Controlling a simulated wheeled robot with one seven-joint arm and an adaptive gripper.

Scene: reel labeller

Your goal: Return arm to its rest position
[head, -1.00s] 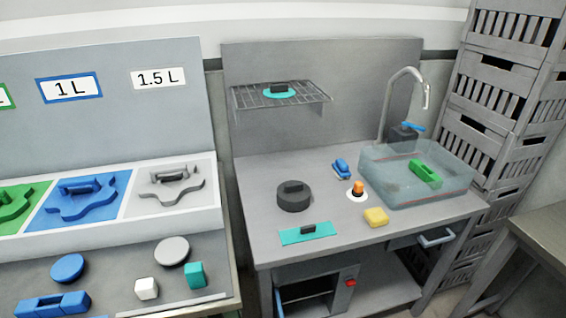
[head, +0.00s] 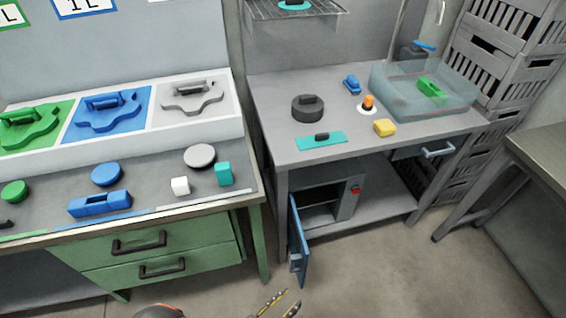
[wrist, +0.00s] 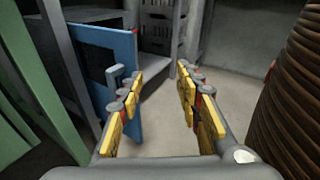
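My gripper (head: 278,303) shows at the bottom edge of the head view, low over the floor in front of the benches. In the wrist view its two yellow-padded fingers (wrist: 155,105) stand apart with only floor showing between them, so it is open and empty. The blue door (head: 299,240) of the box under the sink bench hangs open. In the wrist view the same blue door (wrist: 108,62) is just left of and beyond the left finger; I cannot tell whether they touch.
The green drawer cabinet (head: 150,252) stands at the left, its drawers shut. The sink bench (head: 270,140) holds a basin (head: 400,95), a teal plate (head: 321,141) and a yellow block (head: 385,128). Another table (head: 540,150) is at the right. The floor (head: 390,275) between is clear.

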